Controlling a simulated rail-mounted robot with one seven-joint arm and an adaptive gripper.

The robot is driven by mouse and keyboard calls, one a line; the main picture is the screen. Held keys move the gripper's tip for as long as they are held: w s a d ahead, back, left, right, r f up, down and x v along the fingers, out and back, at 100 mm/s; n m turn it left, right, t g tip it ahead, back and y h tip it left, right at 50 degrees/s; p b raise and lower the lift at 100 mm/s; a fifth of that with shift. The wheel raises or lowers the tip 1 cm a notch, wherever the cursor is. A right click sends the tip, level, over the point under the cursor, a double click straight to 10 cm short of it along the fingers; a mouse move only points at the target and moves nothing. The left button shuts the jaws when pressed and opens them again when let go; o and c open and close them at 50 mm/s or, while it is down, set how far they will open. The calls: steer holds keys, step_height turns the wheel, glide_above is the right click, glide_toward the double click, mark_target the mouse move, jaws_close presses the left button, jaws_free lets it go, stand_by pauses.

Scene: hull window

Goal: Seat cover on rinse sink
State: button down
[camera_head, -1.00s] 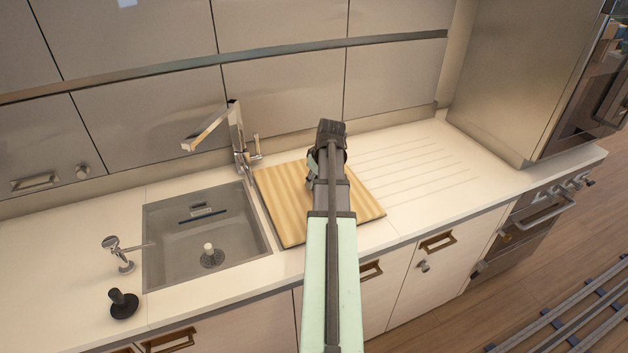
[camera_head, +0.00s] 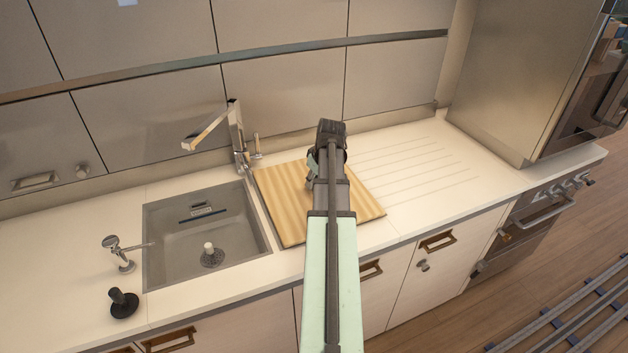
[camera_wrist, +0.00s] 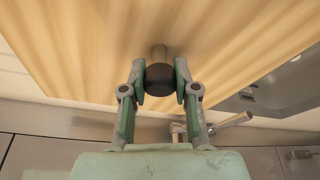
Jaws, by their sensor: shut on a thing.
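The cover (camera_head: 285,190) is a striped light-wood board. It lies just right of the rinse sink (camera_head: 235,225), over the counter, close to the sink's right edge. The sink is a grey, open basin. In the wrist view, the cover (camera_wrist: 90,50) fills the upper picture and has a dark round knob (camera_wrist: 160,80). My gripper (camera_wrist: 160,70) is shut on this knob, one finger on each side. In the head view my arm hides the gripper and the knob. I cannot tell if the cover touches the counter. The sink also shows in the wrist view (camera_wrist: 265,98).
A tap (camera_head: 237,140) stands behind the sink, its spout reaching left. A small chrome dispenser (camera_head: 118,254) and a black stopper-like object (camera_head: 122,302) stand left of the sink. A white-headed plug (camera_head: 210,255) is in the basin. The grooved drainboard (camera_head: 415,160) on the right is clear.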

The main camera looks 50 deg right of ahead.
steer(key=shift+f, duration=0.4)
stand_by(0.5)
stand_by(0.8)
steer(key=c, duration=1)
jaws_free()
steer(key=shift+c, duration=0.2)
steer(key=shift+p+v, duration=0.95)
steer(key=shift+v, duration=0.8)
steer(key=o, duration=0.6)
steer(key=shift+c, duration=0.2)
steer(key=c, duration=0.6)
steer(key=shift+o, duration=0.2)
